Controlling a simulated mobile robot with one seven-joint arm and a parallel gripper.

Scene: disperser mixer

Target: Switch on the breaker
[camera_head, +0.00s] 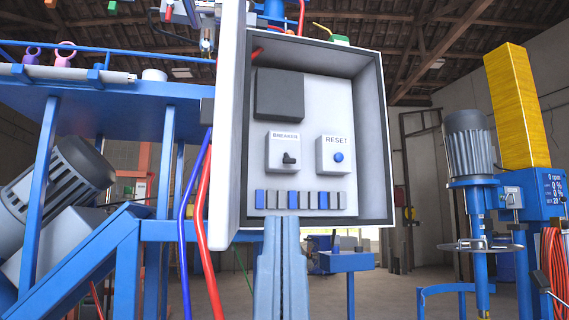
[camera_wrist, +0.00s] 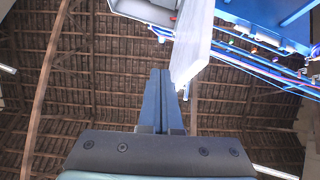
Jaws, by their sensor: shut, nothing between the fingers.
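The breaker switch (camera_head: 289,159) is a small black lever on a white box labelled BREAKER, inside an open electrical cabinet (camera_head: 375,150). The lever appears to point sideways to the right. My gripper (camera_head: 283,222) is shut and empty, its fingers pointing up, with the tips below the switch in the picture and overlapping the cabinet's lower edge. I cannot tell how far the tips are from the cabinet. In the wrist view my gripper (camera_wrist: 160,72) points up towards the roof, with part of the cabinet (camera_wrist: 148,10) at the top. The switch does not show there.
A RESET box with a blue button (camera_head: 338,157) sits right of the breaker. A row of blue and grey blocks (camera_head: 299,200) lies below. The open cabinet door (camera_head: 228,125) stands on the left, with red and blue cables (camera_head: 205,215) beside it. A mixer (camera_head: 470,150) stands right.

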